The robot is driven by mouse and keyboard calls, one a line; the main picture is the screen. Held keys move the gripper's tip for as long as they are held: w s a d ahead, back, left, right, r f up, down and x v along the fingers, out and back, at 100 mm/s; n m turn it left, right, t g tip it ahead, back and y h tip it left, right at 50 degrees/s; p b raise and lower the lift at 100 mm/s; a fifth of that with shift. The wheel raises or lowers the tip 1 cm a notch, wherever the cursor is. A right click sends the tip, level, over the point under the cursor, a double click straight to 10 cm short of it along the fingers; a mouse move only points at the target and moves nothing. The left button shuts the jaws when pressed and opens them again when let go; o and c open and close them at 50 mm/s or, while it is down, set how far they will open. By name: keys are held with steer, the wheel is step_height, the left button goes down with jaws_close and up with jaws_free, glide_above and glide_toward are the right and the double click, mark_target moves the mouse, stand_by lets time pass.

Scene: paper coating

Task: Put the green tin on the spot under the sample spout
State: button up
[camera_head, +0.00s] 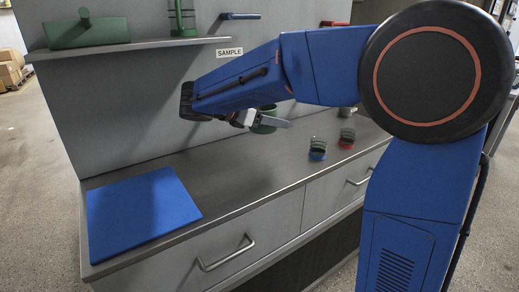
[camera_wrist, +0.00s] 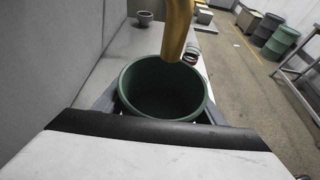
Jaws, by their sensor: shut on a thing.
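The green tin (camera_wrist: 163,112) is open-topped, upright and dark inside. It fills the middle of the wrist view, held between the two fingers of my gripper (camera_wrist: 161,104). In the head view, part of the tin (camera_head: 265,118) shows behind my gripper (camera_head: 262,122), close to the counter; I cannot tell whether it touches the counter. The brass sample spout (camera_wrist: 178,28) hangs over the far part of the tin's mouth in the wrist view. In the head view the spout is not visible, but the SAMPLE sign (camera_head: 229,53) is. The spot is hidden.
The grey counter (camera_head: 240,170) carries a blue mat (camera_head: 140,212) at left. A blue-based tin (camera_head: 317,149) and a red-based tin (camera_head: 346,138) stand to the right of my gripper. A shelf (camera_head: 130,46) with green items is above. A grey cup (camera_wrist: 145,18) stands beyond the tin.

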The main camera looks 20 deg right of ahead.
mark_target(271, 154)
step_height(271, 154, down, 10)
steer(key=shift+r, duration=0.15)
stand_by(0.4)
steer(key=o, duration=1.1)
steer(key=shift+a+r, duration=0.1)
steer(key=shift+a, duration=0.1)
steer(key=v, duration=1.1)
steer(key=shift+s+a+r, duration=0.1)
steer(key=shift+a, duration=0.15)
steer(key=shift+s, duration=0.1)
